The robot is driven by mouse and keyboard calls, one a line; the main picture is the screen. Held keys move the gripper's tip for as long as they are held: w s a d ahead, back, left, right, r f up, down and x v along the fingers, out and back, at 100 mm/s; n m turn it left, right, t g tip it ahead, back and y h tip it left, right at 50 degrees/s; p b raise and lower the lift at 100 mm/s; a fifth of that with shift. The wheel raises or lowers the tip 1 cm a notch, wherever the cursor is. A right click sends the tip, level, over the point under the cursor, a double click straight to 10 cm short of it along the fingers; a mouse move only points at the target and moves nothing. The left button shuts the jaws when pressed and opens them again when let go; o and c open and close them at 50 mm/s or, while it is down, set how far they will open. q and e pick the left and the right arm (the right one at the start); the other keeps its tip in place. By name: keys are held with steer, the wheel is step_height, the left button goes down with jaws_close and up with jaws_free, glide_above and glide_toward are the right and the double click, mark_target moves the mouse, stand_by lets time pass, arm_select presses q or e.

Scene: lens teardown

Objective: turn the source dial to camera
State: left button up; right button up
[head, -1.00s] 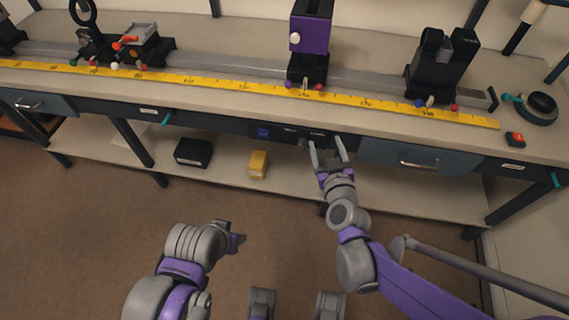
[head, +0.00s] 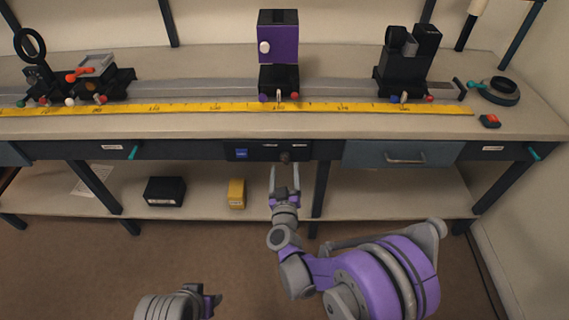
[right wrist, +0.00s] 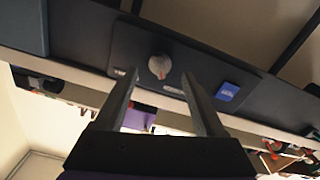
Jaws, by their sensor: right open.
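The source dial (head: 285,156) is a small round grey knob on the dark control panel (head: 262,153) under the bench top. In the right wrist view the dial (right wrist: 160,66) shows as a pale grey round knob with a reddish mark at its lower edge. My right gripper (head: 285,171) is open just below and in front of the dial. In the right wrist view its two fingers (right wrist: 160,88) point at the panel, with the dial between and beyond their tips, apparently untouched. My left gripper (head: 211,302) is low at the bottom of the head view, away from the bench; its fingers are unclear.
A blue label (head: 241,154) sits left of the dial. A drawer (head: 398,154) is to its right. A black box (head: 164,191) and a yellow box (head: 236,194) stand on the lower shelf. A purple unit (head: 278,42) stands on the rail above the panel.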

mark_target(285, 162)
steer(key=shift+w, duration=1.9)
jaws_close()
